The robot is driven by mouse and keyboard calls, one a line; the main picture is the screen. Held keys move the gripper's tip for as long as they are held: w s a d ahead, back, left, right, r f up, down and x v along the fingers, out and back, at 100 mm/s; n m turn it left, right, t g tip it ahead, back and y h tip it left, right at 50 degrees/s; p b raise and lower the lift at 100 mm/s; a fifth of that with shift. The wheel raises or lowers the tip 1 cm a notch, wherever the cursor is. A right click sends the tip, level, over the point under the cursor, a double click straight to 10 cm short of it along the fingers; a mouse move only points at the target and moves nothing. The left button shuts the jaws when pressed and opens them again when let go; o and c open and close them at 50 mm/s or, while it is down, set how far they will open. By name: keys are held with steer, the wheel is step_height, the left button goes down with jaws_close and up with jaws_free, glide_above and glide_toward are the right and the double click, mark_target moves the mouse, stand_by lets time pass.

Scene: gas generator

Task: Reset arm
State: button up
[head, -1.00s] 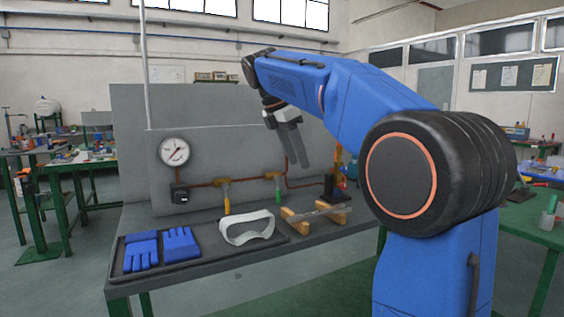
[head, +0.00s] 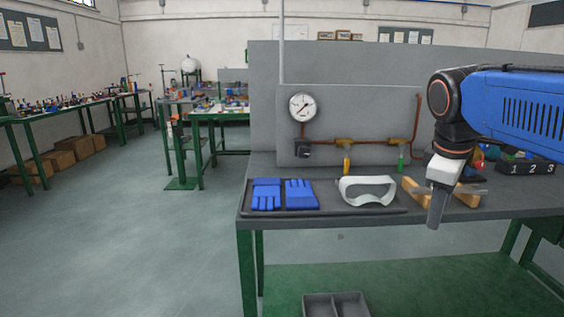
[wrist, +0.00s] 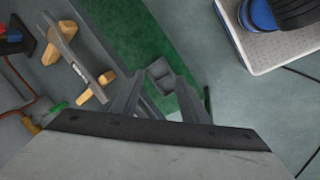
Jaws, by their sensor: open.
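My gripper (head: 437,208) hangs from my blue arm at the right of the head view, fingers pointing down. It appears in front of the bench (head: 470,208), near its front edge. In the wrist view my gripper (wrist: 158,92) shows two grey fingers spread apart with nothing between them. The floor, the green lower shelf (wrist: 128,40) and a grey divided tray (wrist: 160,70) show beyond the fingers. My gripper partly hides the wooden blocks (head: 415,190) in the head view.
On the bench are blue gloves (head: 300,194), a white goggle (head: 366,190), and a panel with a gauge (head: 302,106), copper pipe and valves with yellow (head: 347,160) and green (head: 402,158) handles. A numbered black box (head: 530,165) stands at right. The floor at left is clear.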

steer(key=s+a+f+m+t+y, duration=0.1)
steer(key=s+a+f+m, duration=0.1)
steer(key=s+f+m, duration=0.2)
steer(key=s+a+f+m+t+y, duration=0.1)
steer(key=s+a+f+m, duration=0.1)
steer(key=s+f+m, duration=0.3)
steer(key=s+f, duration=0.4)
steer(key=f, duration=0.5)
steer(key=shift+s+a+f, duration=0.15)
steer(key=shift+s+f, duration=0.1)
steer(key=shift+s, duration=0.15)
